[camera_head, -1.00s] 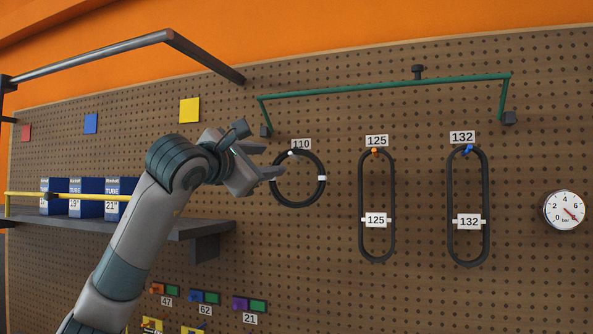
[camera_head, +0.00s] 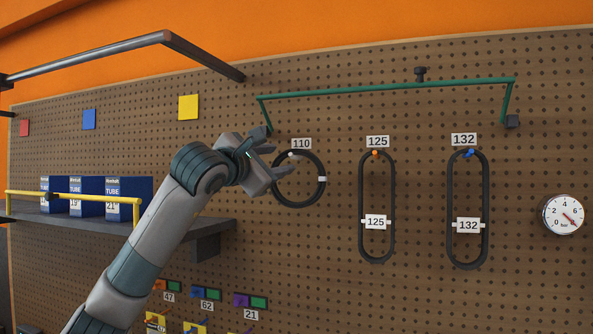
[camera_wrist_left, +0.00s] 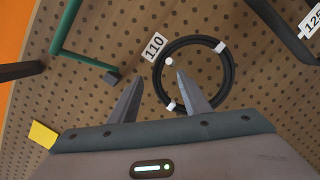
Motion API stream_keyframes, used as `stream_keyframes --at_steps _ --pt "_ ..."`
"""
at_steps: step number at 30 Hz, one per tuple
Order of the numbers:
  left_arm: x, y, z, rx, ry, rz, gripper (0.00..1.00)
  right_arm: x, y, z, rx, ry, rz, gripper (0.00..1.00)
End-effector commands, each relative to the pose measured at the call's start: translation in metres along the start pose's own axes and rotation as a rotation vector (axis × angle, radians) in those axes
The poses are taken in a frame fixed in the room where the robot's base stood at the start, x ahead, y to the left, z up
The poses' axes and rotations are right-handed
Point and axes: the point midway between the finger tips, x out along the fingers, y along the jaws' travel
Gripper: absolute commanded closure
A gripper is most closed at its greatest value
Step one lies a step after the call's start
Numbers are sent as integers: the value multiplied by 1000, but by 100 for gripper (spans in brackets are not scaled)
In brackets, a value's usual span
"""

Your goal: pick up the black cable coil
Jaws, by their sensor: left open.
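The black cable coil (camera_head: 300,206) is a round ring with white ties, hanging on a white peg on the pegboard under the label 110. It also shows in the left wrist view (camera_wrist_left: 231,75). My left gripper (camera_head: 282,162) is open and empty at the coil's upper left. In the left wrist view my gripper (camera_wrist_left: 158,78) has one fingertip outside the ring and the other over its inside. The coil's left rim shows between them. I cannot tell whether they touch it. My right gripper is not in view.
Two long black loops, 125 (camera_head: 362,190) and 132 (camera_head: 485,195), hang to the right. A green bar (camera_head: 390,88) juts out above the coil. A shelf (camera_head: 190,230) with blue tube boxes (camera_head: 90,203) is at left. A gauge (camera_head: 563,215) is far right.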

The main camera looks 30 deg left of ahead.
Motion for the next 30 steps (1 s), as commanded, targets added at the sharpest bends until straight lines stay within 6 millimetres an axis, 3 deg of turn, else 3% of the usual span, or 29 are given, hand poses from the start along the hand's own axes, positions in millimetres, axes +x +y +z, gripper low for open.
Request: stream_keyframes --at_steps 5,19,24,30 --pt "10 0 0 0 1 0 56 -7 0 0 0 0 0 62" --pt "10 0 0 0 -1 0 56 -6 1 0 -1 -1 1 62" --pt "10 0 0 0 -1 0 97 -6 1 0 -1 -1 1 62" --pt "9 0 0 -1 -2 1 100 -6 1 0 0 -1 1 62"
